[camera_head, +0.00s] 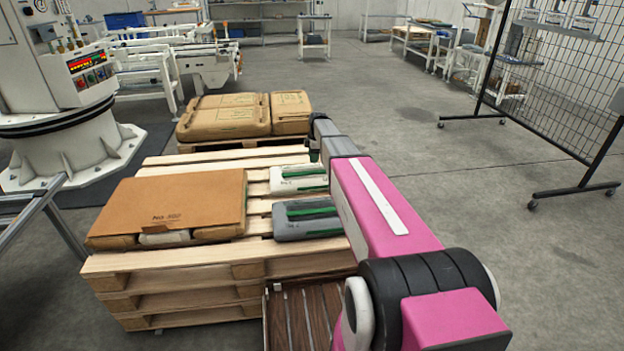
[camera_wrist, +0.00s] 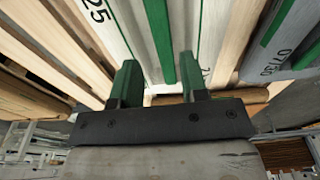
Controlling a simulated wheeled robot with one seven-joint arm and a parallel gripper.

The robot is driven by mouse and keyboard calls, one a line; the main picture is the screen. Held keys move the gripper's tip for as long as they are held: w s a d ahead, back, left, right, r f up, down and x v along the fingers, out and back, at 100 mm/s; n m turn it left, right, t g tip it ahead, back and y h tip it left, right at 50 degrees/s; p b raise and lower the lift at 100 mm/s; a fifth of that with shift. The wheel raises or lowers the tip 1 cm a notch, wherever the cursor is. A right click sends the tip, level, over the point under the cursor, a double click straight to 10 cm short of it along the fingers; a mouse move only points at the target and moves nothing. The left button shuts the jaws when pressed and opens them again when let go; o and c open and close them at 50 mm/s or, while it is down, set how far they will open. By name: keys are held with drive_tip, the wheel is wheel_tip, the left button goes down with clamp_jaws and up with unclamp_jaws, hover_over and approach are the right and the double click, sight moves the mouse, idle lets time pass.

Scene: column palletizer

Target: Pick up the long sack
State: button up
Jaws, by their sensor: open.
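A white sack with green stripes (camera_head: 298,173) lies on the wooden pallet stack (camera_head: 165,268); my arm hides its right part. A grey sack with green stripes (camera_head: 300,230) lies nearer, with a gap between them. The frames do not settle which is the long one. My gripper (camera_head: 314,153) is over the far side of the white sack. In the wrist view, my gripper (camera_wrist: 158,60) is open and empty, its two green fingers apart. The white sack (camera_wrist: 132,30) fills the view beyond the fingers, and the grey sack (camera_wrist: 285,35) is at right. I cannot tell whether the fingers touch the sack.
A brown cardboard-covered load (camera_head: 175,195) occupies the stack's left side. Brown packages (camera_head: 225,115) sit on another pallet behind. A white machine base (camera_head: 60,150) and a metal frame (camera_head: 45,210) stand at left. A wire mesh screen (camera_head: 560,80) stands at right, with clear floor before it.

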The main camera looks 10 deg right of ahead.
sight(312, 172)
drive_tip(key=f, duration=0.9)
drive_tip(key=shift+a+f, duration=0.3)
drive_tip(key=shift+a, duration=0.05)
drive_tip(key=shift+r, duration=0.1)
clamp_jaws()
